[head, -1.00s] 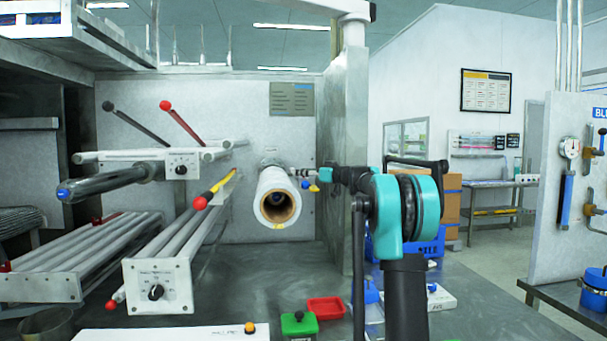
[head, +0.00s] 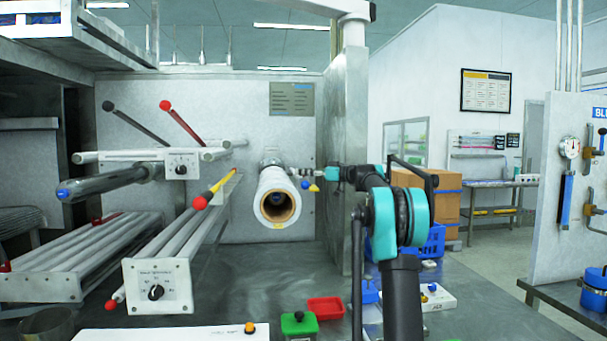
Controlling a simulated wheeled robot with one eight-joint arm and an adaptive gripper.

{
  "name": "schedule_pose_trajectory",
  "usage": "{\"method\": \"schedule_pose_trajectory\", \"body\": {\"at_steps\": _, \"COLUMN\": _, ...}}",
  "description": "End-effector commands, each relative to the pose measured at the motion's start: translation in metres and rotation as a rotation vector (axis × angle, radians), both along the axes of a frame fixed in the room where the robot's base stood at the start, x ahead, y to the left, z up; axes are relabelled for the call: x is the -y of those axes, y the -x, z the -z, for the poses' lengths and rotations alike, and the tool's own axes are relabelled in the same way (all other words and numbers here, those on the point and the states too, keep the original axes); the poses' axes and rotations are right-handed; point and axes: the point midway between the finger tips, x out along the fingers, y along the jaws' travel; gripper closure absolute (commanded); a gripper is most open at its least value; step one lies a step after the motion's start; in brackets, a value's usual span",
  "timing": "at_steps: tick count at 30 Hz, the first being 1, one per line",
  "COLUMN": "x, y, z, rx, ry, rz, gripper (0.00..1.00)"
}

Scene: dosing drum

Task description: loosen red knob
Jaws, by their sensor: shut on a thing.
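My gripper (head: 309,173) is small and far off, at the end of my black and teal arm, just right of the white roll (head: 279,198) with a brown core. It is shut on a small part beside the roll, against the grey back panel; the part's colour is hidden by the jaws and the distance. Small blue and yellow pieces show just below the jaws. No red knob can be made out at the gripper.
A grey upright post (head: 345,150) stands behind my arm. A roller frame with a black dial (head: 156,292) is at lower left. A green box (head: 299,322) and a red tray (head: 325,308) sit on the grey bench. Bench space below the roll is clear.

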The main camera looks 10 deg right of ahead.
Motion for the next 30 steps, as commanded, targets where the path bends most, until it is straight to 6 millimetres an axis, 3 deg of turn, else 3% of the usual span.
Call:
{"method": "schedule_pose_trajectory", "body": {"at_steps": 12, "x": 0.0005, "y": -0.001, "z": 0.0006, "rx": 0.0, "ry": 0.0, "rz": -0.244, "gripper": 1.0}}
{"method": "schedule_pose_trajectory", "body": {"at_steps": 30, "x": 0.0, "y": -0.0004, "z": 0.0001, "rx": 0.0, "ry": 0.0, "rz": -0.386, "gripper": 1.0}}
